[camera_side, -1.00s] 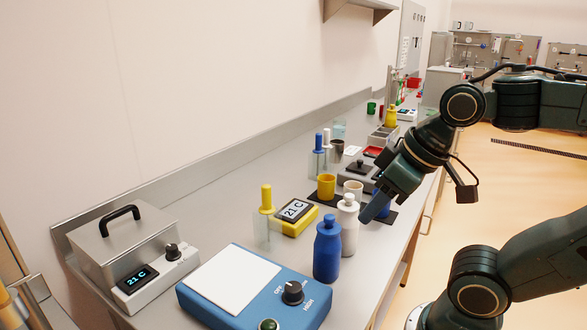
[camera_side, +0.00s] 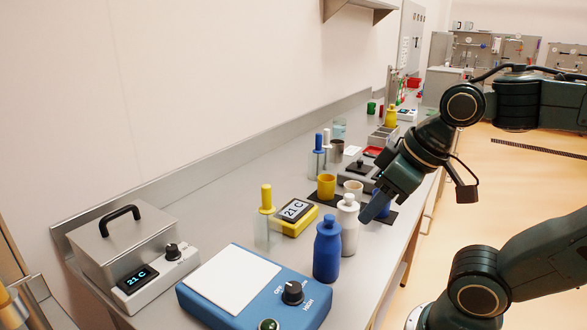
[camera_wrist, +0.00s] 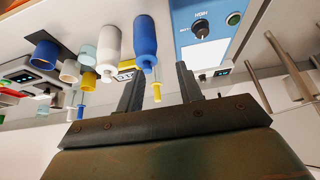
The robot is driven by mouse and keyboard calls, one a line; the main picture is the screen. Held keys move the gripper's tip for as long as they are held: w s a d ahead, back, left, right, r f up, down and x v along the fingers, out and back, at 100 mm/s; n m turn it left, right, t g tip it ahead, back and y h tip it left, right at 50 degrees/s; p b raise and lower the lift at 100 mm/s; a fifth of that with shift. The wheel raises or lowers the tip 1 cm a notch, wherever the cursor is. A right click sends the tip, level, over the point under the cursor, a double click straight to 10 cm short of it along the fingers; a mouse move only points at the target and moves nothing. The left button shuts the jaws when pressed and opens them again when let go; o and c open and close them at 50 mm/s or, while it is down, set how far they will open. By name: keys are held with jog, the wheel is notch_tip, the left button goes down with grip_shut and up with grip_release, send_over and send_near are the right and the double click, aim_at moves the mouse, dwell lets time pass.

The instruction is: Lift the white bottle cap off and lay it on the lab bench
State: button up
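The white bottle (camera_side: 349,233) stands upright on the bench, with its white cap (camera_side: 349,199) on top. In the wrist view the white bottle (camera_wrist: 109,46) appears upside down, left of the fingers, with its cap (camera_wrist: 107,76) pointing down. My gripper (camera_side: 372,210) is just right of the white bottle in the side view, its fingers angled down towards the bottle's upper part; I cannot tell whether they touch it. In the wrist view my gripper (camera_wrist: 160,75) has its two fingers spread, with nothing held between them. The lab bench (camera_side: 210,205) is grey.
A blue bottle (camera_side: 327,250) stands close in front of the white one. A blue hotplate (camera_side: 262,290), a yellow scale (camera_side: 297,218), a yellow cup (camera_side: 326,187) and a beige cup (camera_side: 353,187) are nearby. Bare bench lies along the wall at left.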

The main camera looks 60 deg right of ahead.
jog(key=shift+o, duration=0.2)
jog(key=o, duration=0.7)
jog(key=w+d+r+m+g, duration=0.2)
jog(key=w+d+m, duration=0.3)
jog(key=d+m, duration=0.2)
jog(key=w+d+r+m+g, duration=0.3)
jog(key=d+m, duration=0.4)
jog(key=m, duration=0.4)
jog(key=shift+w+g, duration=0.3)
jog(key=shift+w, duration=0.6)
jog(key=shift+f, duration=0.1)
